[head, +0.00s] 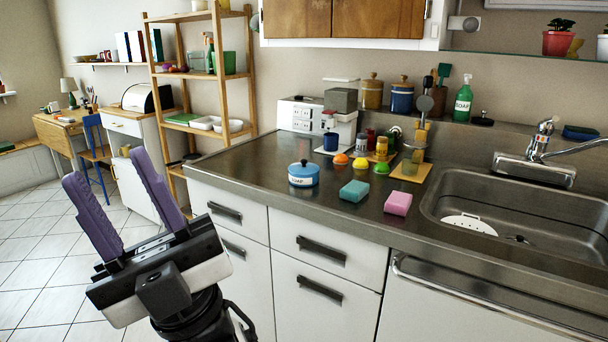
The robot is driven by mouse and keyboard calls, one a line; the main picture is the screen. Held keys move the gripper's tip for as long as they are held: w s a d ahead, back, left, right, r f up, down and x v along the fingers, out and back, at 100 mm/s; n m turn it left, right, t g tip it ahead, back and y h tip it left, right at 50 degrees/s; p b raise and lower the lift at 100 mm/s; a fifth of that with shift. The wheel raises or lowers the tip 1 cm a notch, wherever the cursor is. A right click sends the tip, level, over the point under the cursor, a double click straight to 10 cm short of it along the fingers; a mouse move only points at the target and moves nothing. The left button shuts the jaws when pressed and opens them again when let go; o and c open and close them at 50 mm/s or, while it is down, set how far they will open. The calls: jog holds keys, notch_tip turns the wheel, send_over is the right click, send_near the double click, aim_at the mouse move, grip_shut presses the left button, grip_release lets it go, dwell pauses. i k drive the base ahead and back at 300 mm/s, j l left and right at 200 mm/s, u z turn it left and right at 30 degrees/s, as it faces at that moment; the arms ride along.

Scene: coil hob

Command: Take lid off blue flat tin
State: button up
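A teal sponge (354,191) and a pink sponge (398,203) lie right of the tin. Small coloured balls, a blue mug (331,142) and several jars stand behind it. The sink (520,205) is at right. The counter (235,163) left of the tin is clear.

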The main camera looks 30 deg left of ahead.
aim_at(303, 168)
jog(key=i+j+z, duration=0.3)
jog(key=j, duration=1.6)
jog(key=j+z, duration=0.3)
jog(key=j, duration=1.6)
